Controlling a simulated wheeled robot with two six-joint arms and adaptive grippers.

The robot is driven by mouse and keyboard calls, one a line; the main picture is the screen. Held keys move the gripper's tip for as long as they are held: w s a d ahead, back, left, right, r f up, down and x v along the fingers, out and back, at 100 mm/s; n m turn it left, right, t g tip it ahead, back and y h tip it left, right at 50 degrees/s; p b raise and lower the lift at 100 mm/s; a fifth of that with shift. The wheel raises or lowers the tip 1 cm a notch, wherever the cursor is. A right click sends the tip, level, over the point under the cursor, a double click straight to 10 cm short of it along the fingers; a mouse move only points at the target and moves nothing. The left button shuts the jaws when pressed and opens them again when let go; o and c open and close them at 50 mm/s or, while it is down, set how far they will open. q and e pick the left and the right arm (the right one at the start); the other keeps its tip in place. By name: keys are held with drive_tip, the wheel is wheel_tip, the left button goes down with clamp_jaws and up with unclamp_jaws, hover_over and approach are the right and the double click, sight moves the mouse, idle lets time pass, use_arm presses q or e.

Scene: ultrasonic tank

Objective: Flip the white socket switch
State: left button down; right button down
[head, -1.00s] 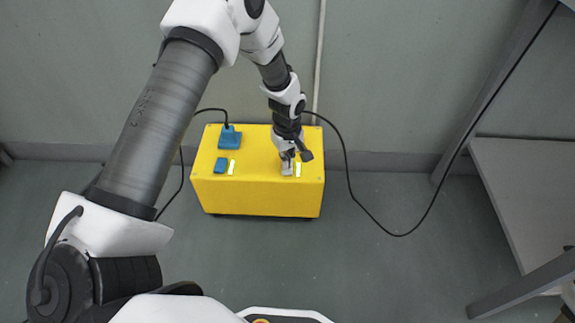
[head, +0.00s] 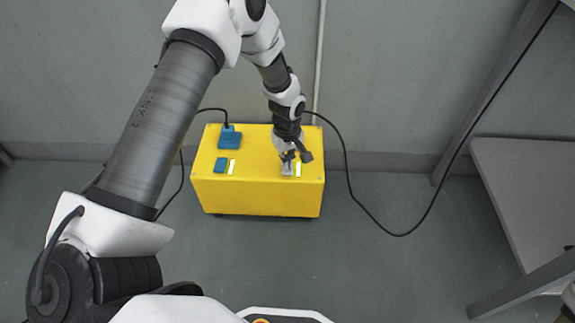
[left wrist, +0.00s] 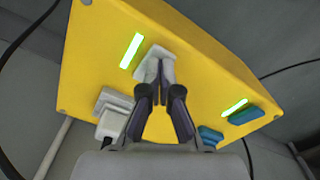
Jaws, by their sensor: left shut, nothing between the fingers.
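The white switch (head: 287,170) is on top of the yellow box, beside a lit green strip (head: 298,170). It also shows in the left wrist view (left wrist: 156,63), just beyond my fingertips. My left gripper (head: 289,157) is over the switch with its fingers shut and nothing between them. In the left wrist view the fingertips (left wrist: 160,88) overlap the switch's near edge; I cannot tell whether they touch it. The white socket (left wrist: 114,102) with a white plug (left wrist: 110,125) sits behind the switch, mostly hidden by my gripper in the head view.
The yellow box (head: 255,196) stands on the floor against the wall. It also carries a blue socket (head: 229,138), a blue switch (head: 220,165) and a second lit green strip (head: 232,167). Black cables (head: 345,165) run from both sides. A grey table (head: 525,190) stands at right.

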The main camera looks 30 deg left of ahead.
use_arm(q)
drive_tip(key=shift+f+b, duration=0.3)
drive_tip(key=shift+f, duration=0.65)
idle(0.4)
drive_tip(key=shift+r, duration=0.1)
wheel_tip(320, 180, up, 7)
drive_tip(key=p, duration=0.8)
drive_tip(key=shift+f, duration=0.2)
